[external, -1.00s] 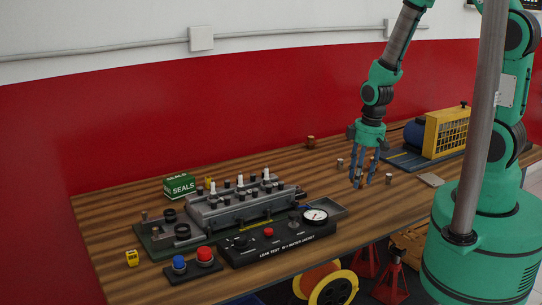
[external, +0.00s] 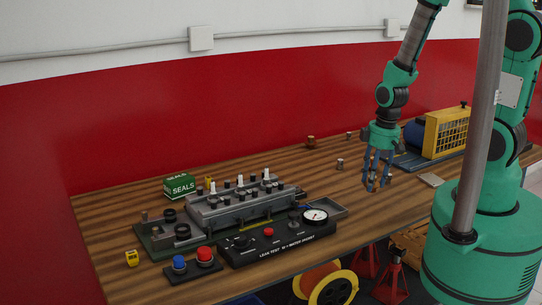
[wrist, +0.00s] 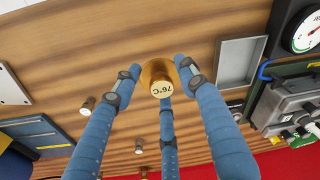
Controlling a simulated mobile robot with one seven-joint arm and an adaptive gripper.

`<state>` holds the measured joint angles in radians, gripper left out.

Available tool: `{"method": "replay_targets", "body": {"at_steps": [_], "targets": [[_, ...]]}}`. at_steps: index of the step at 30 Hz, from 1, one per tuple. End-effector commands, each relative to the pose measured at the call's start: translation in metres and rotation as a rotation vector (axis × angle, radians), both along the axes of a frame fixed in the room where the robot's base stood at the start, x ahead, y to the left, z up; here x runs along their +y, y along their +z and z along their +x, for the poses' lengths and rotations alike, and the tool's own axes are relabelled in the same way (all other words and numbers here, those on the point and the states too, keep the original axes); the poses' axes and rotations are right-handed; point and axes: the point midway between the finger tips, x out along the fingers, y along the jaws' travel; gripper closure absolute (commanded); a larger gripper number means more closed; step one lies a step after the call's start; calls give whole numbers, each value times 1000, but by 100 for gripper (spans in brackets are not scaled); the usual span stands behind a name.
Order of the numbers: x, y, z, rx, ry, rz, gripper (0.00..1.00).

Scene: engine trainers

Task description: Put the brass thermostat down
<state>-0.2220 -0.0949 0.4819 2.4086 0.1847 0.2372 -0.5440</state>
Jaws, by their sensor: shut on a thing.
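The brass thermostat (wrist: 155,78) shows in the wrist view as a round brass piece with a pale end marked "76°C". The three blue fingers of my gripper (wrist: 160,92) close around it. In the external view my gripper (external: 376,184) points down over the right part of the wooden bench (external: 300,170).
Small cylinders stand behind my gripper, one metallic (external: 340,163) and one coppery (external: 311,141). The leak-test panel (external: 275,247) and grey tray (external: 325,208) are to the left. A yellow-caged unit (external: 446,132) and flat plate (external: 431,180) are to the right. Bare wood surrounds the thermostat.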

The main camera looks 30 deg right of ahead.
Motion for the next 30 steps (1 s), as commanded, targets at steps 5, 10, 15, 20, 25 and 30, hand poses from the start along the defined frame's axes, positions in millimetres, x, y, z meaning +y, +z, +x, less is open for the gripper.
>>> {"method": "replay_targets", "body": {"at_steps": [5,10,15,20,25,30], "targets": [[0,0,0,0,0,0,85],[0,0,0,0,0,0,85],[-2,0,0,0,-1,0,85],[-10,1,0,0,-4,0,85],[-28,2,-2,2,-11,-3,85],[-53,4,-7,4,-19,-5,85]]}}
